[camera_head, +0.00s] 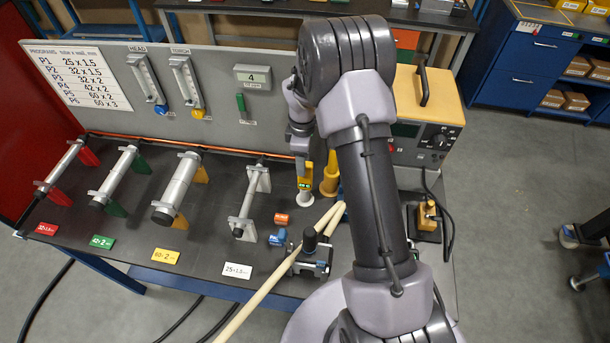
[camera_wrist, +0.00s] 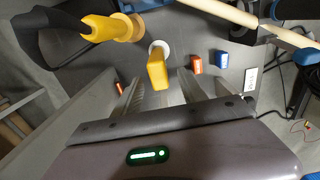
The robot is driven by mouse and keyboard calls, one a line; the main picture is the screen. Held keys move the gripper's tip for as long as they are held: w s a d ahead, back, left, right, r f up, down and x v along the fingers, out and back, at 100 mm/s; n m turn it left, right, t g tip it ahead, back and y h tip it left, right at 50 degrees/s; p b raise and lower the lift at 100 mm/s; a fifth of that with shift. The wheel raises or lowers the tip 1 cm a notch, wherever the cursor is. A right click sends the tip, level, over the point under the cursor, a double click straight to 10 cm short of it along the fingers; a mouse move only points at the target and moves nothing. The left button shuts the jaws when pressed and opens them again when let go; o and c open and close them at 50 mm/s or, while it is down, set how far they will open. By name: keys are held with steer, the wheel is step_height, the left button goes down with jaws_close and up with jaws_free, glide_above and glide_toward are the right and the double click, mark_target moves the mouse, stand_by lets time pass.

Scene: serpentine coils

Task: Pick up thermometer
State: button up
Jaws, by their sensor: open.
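The thermometer appears to be the yellow handheld piece with a small green display (camera_head: 305,184), standing upright in a pale round holder on the dark bench. In the wrist view the yellow thermometer (camera_wrist: 157,72) rises from its white ring toward the camera. My gripper (camera_head: 303,152) is directly above it, pointing down. In the wrist view my open gripper (camera_wrist: 162,88) has one finger on each side of the thermometer's top end. Contact cannot be made out. In the head view my arm hides part of the bench to the right.
Orange (camera_head: 281,219) and blue (camera_head: 276,238) blocks lie in front. A grey panel (camera_head: 225,92) rises behind, and a yellow machine (camera_head: 428,115) stands right. Pale rods (camera_head: 275,278) cross the front edge.

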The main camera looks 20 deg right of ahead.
mark_target(305, 183)
steer(key=f, duration=0.5)
steer(key=shift+s+d+f, duration=0.1)
steer(key=shift+d+f, duration=0.05)
steer(key=shift+d, duration=0.15)
jaws_close()
